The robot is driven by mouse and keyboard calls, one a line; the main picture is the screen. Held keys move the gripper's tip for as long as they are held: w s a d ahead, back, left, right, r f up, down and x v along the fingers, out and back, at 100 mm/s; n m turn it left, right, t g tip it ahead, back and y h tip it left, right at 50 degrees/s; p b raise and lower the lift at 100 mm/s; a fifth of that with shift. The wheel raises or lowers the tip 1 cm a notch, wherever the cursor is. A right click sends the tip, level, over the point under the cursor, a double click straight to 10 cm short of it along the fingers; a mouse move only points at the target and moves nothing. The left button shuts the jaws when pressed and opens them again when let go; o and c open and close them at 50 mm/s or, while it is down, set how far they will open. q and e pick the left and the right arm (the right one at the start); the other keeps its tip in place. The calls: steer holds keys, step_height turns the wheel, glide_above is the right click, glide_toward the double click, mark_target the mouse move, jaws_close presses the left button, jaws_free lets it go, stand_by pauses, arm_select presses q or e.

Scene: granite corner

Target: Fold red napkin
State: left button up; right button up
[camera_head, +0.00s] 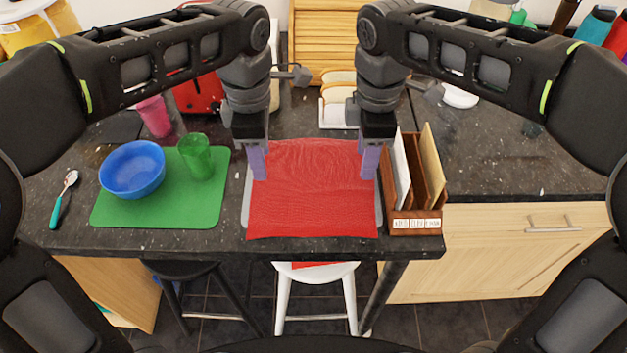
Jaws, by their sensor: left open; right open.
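The red napkin (313,200) lies spread flat on the dark counter, over a pale tray or mat whose grey edges (247,205) show at its left and right sides. Its front edge reaches near the counter's front edge. My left gripper (258,165) is open and points down at the napkin's left far part. My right gripper (369,165) is open and points down at the napkin's right far part. Whether the fingertips touch the cloth, I cannot tell. Parts of the far corners are hidden behind the grippers.
A blue bowl (132,168) and a green cup (195,155) stand on a green mat (150,212) at left. A wooden organizer (415,222) stands close to the napkin's right. A toast rack (337,112) and wooden bread box (322,40) are behind. A white stool (316,272) stands below the counter.

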mark_target(265, 183)
arm_select(q)
steer(key=shift+f, duration=2.6)
arm_select(e)
steer(key=shift+f, duration=2.6)
arm_select(q)
steer(key=shift+f, duration=0.25)
arm_select(e)
steer(key=shift+f, duration=0.25)
arm_select(q)
steer(key=shift+r, duration=0.15)
arm_select(e)
steer(key=shift+r, duration=0.15)
arm_select(q)
jaws_close()
arm_select(e)
jaws_close()
